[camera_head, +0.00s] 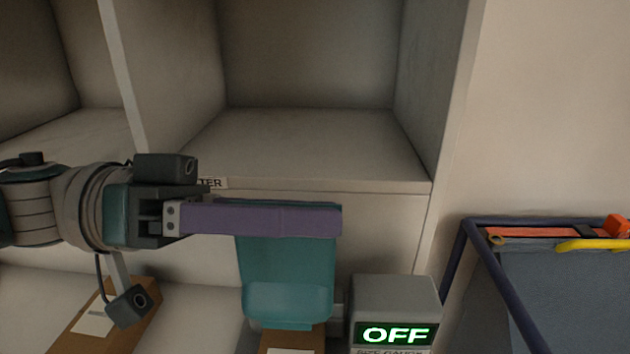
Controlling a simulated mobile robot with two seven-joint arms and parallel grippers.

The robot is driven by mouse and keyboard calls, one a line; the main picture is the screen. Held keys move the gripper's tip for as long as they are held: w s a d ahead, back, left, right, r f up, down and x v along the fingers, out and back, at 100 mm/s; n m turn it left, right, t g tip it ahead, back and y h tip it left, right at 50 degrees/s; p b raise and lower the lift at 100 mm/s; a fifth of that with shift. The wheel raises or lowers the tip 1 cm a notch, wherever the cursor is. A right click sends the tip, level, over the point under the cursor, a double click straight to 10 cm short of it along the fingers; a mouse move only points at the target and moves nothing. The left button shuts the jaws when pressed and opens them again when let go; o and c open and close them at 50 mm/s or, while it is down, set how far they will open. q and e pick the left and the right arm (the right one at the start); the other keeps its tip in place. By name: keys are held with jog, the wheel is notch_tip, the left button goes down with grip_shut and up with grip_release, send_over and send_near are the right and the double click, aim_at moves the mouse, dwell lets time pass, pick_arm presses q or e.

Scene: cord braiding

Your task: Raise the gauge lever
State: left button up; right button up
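The size gauge (393,298) is a grey box at the bottom, with a lit green display reading OFF. A teal panel (285,262) with a rounded lower lip stands just left of it; I cannot tell whether this is its lever. My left gripper (178,217) comes in from the left and appears shut on the end of a long purple bar (260,218). The bar lies level and crosses in front of the panel's upper part; whether they touch is unclear. The finger faces are hidden. My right gripper is not in view.
Open beige shelf compartments (310,145) fill the back, with a partly hidden label on the ledge. Brown boxes (145,300) sit at the lower left and below the panel. A dark-framed blue bin (560,290) with orange and yellow items stands at the right.

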pick_arm(q)
jog(key=shift+o, duration=0.4)
jog(key=shift+a, duration=0.15)
jog(key=a+b, duration=0.2)
jog(key=a, duration=0.7)
jog(key=shift+a, duration=0.35)
jog(key=shift+c, duration=0.2)
